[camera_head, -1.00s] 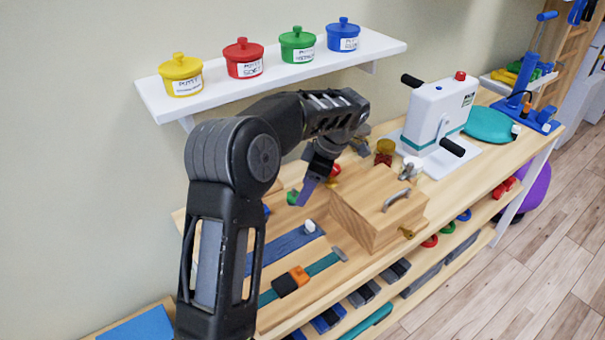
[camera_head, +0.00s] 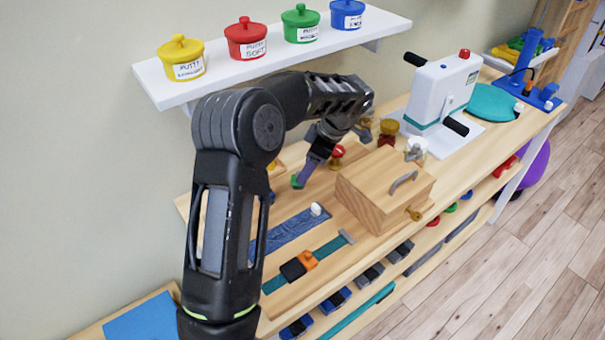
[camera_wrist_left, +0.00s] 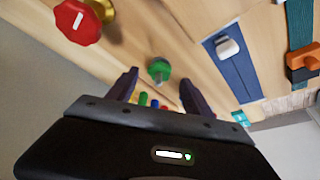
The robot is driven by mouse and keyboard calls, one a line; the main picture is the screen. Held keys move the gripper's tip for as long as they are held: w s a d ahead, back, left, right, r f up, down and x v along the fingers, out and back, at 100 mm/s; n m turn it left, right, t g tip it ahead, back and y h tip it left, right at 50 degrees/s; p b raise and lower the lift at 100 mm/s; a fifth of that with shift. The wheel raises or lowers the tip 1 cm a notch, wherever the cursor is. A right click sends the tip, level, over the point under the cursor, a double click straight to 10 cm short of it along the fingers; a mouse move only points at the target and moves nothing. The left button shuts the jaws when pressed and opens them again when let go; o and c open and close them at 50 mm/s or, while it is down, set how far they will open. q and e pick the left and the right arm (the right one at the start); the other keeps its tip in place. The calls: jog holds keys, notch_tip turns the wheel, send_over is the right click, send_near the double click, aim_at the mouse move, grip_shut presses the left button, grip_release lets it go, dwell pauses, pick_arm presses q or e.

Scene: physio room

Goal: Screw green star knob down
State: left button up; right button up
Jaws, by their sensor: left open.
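The green star knob (camera_wrist_left: 159,70) stands on the wooden board in the left wrist view, between and just beyond the two fingertips of my left gripper (camera_wrist_left: 160,84). The fingers are apart and nothing is held. In the head view the green knob (camera_head: 297,181) shows as a small green patch beside the fingers of my left gripper (camera_head: 308,172), partly hidden by them. A red knob (camera_wrist_left: 78,22) on a brass base is at the upper left of the wrist view. My right gripper is not in view.
A wooden box (camera_head: 385,190) with a grey handle stands right of the gripper. A blue strap (camera_head: 290,230) and a teal strap with orange buckle (camera_head: 307,260) lie in front. A white shelf (camera_head: 270,62) with putty pots is behind. A white crank machine (camera_head: 440,92) stands farther right.

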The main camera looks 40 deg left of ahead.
pick_arm(q)
jog(key=x, duration=0.4)
jog(key=shift+c, duration=0.6)
grip_shut()
